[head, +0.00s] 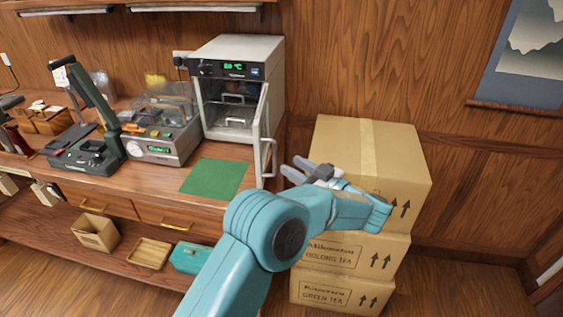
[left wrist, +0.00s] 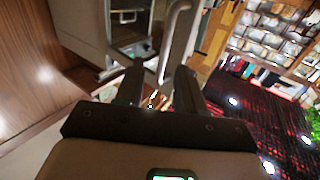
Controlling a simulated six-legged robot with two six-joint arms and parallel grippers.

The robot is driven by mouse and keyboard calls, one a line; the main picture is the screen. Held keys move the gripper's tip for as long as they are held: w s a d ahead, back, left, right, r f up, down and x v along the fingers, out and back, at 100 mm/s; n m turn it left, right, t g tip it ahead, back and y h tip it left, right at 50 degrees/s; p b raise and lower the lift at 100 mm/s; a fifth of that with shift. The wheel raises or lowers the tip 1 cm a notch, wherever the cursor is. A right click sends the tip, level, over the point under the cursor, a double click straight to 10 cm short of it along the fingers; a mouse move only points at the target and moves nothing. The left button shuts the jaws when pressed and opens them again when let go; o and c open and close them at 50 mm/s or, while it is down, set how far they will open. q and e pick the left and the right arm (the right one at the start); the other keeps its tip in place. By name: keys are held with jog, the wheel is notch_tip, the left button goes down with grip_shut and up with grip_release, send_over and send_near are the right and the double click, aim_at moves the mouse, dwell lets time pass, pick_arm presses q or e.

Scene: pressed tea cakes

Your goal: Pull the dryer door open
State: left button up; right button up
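The dryer (head: 240,48) is a pale metal box with a green display on the counter. Its door (head: 262,122) stands swung out, seen nearly edge-on, and the racks inside show. The door's bar handle (head: 274,158) is on the door's right side and also shows in the left wrist view (left wrist: 171,42). My left gripper (head: 289,168) is just right of the handle, fingers apart and empty. In the left wrist view the handle's lower end appears between the fingertips (left wrist: 159,72); contact cannot be told. My right gripper is out of view.
Stacked cardboard boxes (head: 375,150) stand right of the dryer, behind my left forearm. A green mat (head: 214,178) lies on the counter before the dryer. A grey machine with a clear cover (head: 160,140) and a dark green press (head: 92,110) stand left.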

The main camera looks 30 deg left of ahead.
pick_arm(q)
jog(key=b+v, duration=0.1)
jog(key=v, duration=0.8)
jog(key=shift+d, duration=0.45)
jog(key=shift+s, duration=0.1)
jog(key=w+a+f+m+t+h, duration=0.35)
jog(key=w+f+m+t, duration=0.2)
jog(key=f, duration=0.35)
jog(key=s+d+f+m+h, duration=0.1)
jog(key=s+f+m+h, duration=0.2)
jog(key=f+h, duration=0.45)
jog(key=s+d+f+m+h, duration=0.1)
jog(key=s+f+m+h, duration=0.25)
jog(key=f, duration=0.75)
jog(key=s+d+f+g+h, duration=0.1)
jog(key=s+f+g+h, duration=0.1)
jog(key=s, duration=0.7)
jog(key=s+d+f+g+h, duration=0.2)
jog(key=s+f+g, duration=0.2)
jog(key=s, duration=0.5)
jog(key=s+d+f+g+h, duration=0.1)
jog(key=s+f+g+h, duration=0.2)
jog(key=s, duration=0.7)
jog(key=shift+d+m+g, duration=0.2)
jog(key=shift+m+g, duration=0.2)
jog(key=shift+g, duration=0.15)
